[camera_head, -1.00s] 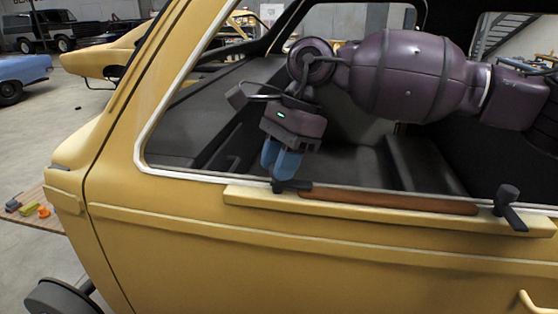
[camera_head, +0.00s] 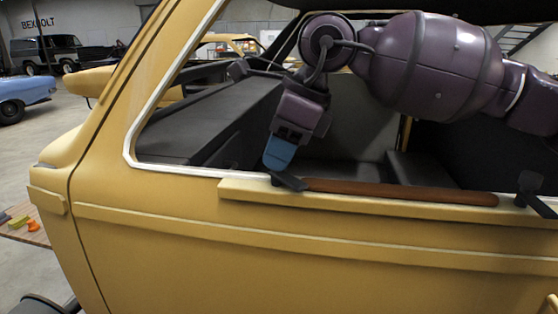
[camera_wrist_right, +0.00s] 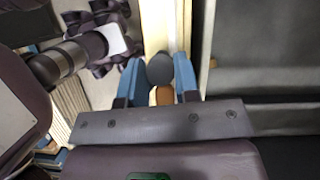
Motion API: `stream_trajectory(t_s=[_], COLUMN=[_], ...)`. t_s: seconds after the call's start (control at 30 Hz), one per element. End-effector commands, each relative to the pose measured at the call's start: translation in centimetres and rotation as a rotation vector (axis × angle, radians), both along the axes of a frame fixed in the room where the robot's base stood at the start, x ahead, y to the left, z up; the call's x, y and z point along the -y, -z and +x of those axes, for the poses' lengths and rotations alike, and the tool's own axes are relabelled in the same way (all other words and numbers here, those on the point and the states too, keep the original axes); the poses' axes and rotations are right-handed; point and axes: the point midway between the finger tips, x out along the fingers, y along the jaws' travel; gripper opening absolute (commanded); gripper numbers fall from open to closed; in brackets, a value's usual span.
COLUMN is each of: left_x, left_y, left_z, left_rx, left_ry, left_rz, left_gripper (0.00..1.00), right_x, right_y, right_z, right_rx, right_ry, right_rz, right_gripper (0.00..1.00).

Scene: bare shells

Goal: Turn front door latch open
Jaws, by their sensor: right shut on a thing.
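The yellow car door (camera_head: 330,265) carries a ledge with a brown wooden bar (camera_head: 400,191) below the window opening. A dark latch (camera_head: 289,182) sits at the bar's left end. My right gripper (camera_head: 277,164) reaches down from above, its blue fingers at this latch. In the right wrist view the gripper (camera_wrist_right: 158,66) has its blue fingers on either side of the latch's rounded dark knob (camera_wrist_right: 159,69), shut on it. A second dark latch (camera_head: 530,187) stands at the bar's right end, with nothing holding it. My left gripper is out of view.
The white-edged window frame (camera_head: 180,171) and the sloping pillar stand left of my right gripper. The dark cabin interior (camera_head: 215,115) lies beyond the opening. A wooden board with small colored things (camera_head: 28,223) is at the far left.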

Motion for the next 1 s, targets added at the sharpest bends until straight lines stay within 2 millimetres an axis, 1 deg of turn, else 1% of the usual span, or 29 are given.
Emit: stream_trajectory(t_s=[0.03, 0.1, 0.5, 0.8, 1.0], left_x=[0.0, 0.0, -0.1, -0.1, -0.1], left_y=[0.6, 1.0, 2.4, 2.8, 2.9], left_z=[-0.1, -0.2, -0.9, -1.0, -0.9], left_rx=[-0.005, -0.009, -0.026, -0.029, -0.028], left_ry=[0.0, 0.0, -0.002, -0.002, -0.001], left_rz=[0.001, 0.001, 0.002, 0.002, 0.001], left_gripper=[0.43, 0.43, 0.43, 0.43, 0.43], right_x=[0.0, 0.0, -0.1, -0.1, -0.2], right_y=[0.2, 0.2, 0.0, 0.0, -0.1], right_z=[0.0, 0.0, -0.2, -0.2, -0.2], right_rx=[0.001, 0.002, 0.002, 0.002, 0.001], right_ry=[0.042, 0.107, 0.487, 0.738, 0.857], right_rz=[0.0, -0.001, -0.001, 0.0, 0.0], right_gripper=[0.06, 0.06, 0.06, 0.06, 0.06])
